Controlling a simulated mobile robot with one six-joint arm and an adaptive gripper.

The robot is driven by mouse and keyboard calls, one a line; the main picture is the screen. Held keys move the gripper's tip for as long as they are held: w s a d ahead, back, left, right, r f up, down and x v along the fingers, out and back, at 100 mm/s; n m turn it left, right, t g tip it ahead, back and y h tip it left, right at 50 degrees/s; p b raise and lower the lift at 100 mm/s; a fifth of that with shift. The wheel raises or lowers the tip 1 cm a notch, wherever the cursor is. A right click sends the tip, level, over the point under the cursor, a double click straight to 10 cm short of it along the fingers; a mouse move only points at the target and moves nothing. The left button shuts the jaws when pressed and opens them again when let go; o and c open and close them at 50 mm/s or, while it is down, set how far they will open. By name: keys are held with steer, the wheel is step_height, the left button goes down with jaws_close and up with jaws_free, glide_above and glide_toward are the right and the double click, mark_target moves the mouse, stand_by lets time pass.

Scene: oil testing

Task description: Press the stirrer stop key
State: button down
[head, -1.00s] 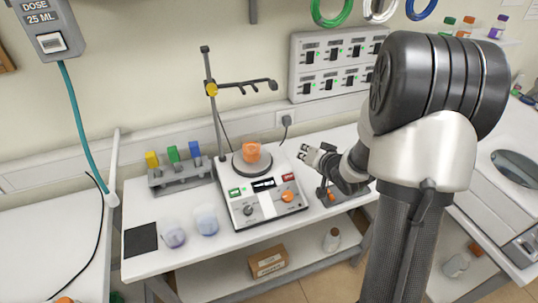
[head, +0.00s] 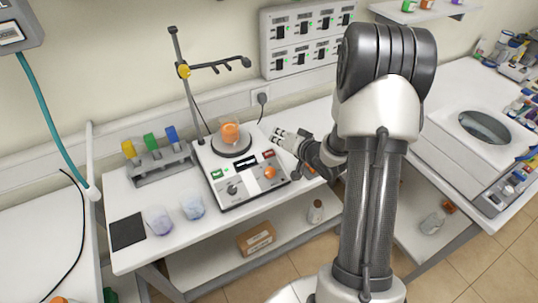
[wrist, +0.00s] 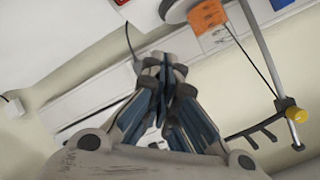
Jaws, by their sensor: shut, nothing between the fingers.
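The stirrer (head: 238,180) is a white box on the bench with a round plate, a dark display, a green key (head: 217,174) at left and a red key (head: 268,153) at right; the red one looks like the stop key. An orange beaker (head: 230,132) stands on the plate and shows in the wrist view (wrist: 208,22). My gripper (head: 276,135) is shut and empty, just beyond and slightly right of the red key, apart from it. In the wrist view my gripper (wrist: 163,68) has its fingers together; a red patch shows at the top edge.
A stand (head: 188,85) with a clamp arm rises behind the stirrer. A rack (head: 160,164) with coloured caps, two beakers and a black pad (head: 127,232) are left on the bench. A switch panel (head: 305,38) is on the wall. An orange knob (head: 269,172) is below the red key.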

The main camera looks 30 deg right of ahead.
steer(key=w+f+b, duration=0.1)
steer(key=f, duration=0.1)
steer(key=f+b, duration=0.2)
steer(key=w+f+b, duration=0.1)
steer(key=f+b, duration=0.1)
steer(key=f, duration=0.1)
steer(key=shift+w, duration=0.3)
steer(key=shift+a+f, duration=0.1)
steer(key=shift+f, duration=0.05)
stand_by(0.9)
steer(key=shift+w+f+b, duration=0.15)
steer(key=shift+f+b, duration=0.15)
steer(key=shift+b, duration=0.1)
steer(key=shift+w+f, duration=0.1)
steer(key=shift+f, duration=0.3)
stand_by(0.6)
steer(key=shift+r, duration=0.1)
steer(key=shift+s+r+p, duration=0.3)
steer(key=shift+r+p, duration=0.1)
steer(key=shift+r, duration=0.3)
steer(key=shift+s+r+p, duration=0.3)
steer(key=shift+r+p, duration=0.35)
steer(key=shift+r, duration=0.15)
steer(key=shift+s+r+p, duration=0.25)
steer(key=shift+r+p, duration=0.35)
steer(key=shift+r, duration=0.15)
steer(key=shift+s+r+p, duration=0.3)
steer(key=shift+r+p, duration=0.35)
steer(key=shift+r, duration=0.15)
steer(key=shift+r, duration=0.1)
